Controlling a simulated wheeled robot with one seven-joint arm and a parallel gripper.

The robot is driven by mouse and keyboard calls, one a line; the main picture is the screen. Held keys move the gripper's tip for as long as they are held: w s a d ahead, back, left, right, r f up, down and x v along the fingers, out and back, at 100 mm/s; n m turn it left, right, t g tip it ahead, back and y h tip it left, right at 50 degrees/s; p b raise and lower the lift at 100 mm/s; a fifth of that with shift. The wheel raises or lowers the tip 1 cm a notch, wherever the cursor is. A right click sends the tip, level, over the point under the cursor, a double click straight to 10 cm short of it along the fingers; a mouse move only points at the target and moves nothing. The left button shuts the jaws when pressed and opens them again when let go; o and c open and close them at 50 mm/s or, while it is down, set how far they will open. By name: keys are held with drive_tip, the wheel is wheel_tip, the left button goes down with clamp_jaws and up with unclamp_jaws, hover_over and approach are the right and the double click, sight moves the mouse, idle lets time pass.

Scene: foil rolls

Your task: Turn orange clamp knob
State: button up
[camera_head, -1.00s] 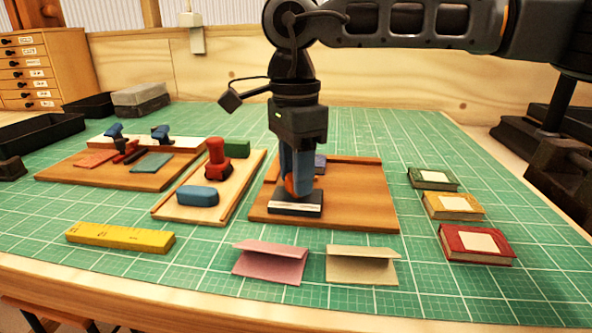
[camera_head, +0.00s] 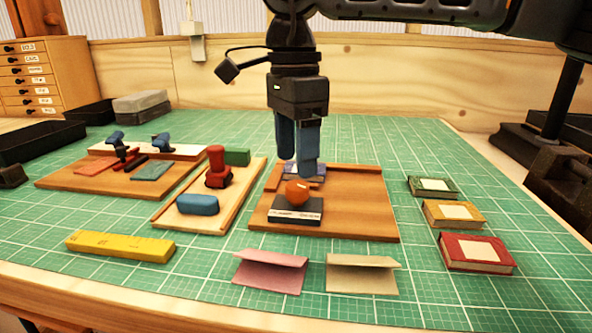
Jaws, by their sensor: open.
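The orange clamp knob (camera_head: 297,193) is round and sits on top of a dark block with a white front label (camera_head: 297,215). The block rests on a brown wooden board (camera_head: 355,205) in the middle of the mat. My gripper (camera_head: 297,168) points down with blue fingers. It is open and empty, just above and behind the knob, and appears apart from it. A purple-blue piece (camera_head: 318,170) lies on the board behind the fingers and is partly hidden by them.
Left of the board is a tray with a red stamp (camera_head: 217,168), a blue block (camera_head: 198,204) and a green block (camera_head: 237,156). Small books, including a red one (camera_head: 475,250), lie to the right. Folded pink (camera_head: 270,270) and beige (camera_head: 361,273) cards stand in front.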

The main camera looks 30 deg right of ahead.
drive_tip(key=shift+r, duration=1.45)
